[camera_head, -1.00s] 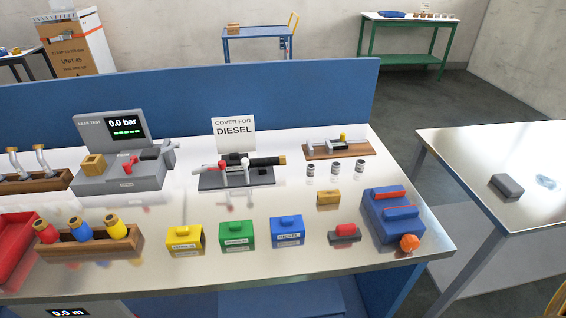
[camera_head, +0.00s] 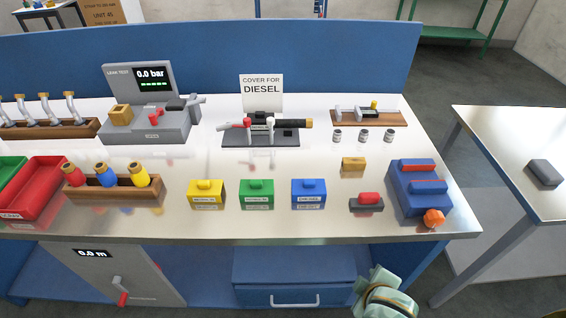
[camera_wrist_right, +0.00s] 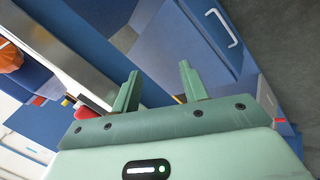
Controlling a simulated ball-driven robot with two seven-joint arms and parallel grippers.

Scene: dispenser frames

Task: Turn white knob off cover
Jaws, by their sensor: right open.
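A dark grey fixture (camera_head: 262,139) stands on the steel bench behind the row of coloured boxes, below a sign reading "COVER FOR DIESEL" (camera_head: 262,86). It carries a black cylinder with a brass-coloured end, a red-tipped part on its left and white upright parts (camera_head: 270,125). I cannot tell which white part is the knob. My pale green right gripper (camera_wrist_right: 160,88) is open and empty in the right wrist view. In the head view it shows at the bottom edge, right of centre, below the bench front and far from the fixture. My left gripper is not in view.
Yellow (camera_head: 206,194), green (camera_head: 256,194) and blue (camera_head: 309,194) boxes stand near the bench front. A blue block with an orange knob (camera_head: 434,218) is at the right corner. A drawer (camera_head: 295,285) is under the bench. A leak tester (camera_head: 145,105) stands left of the fixture.

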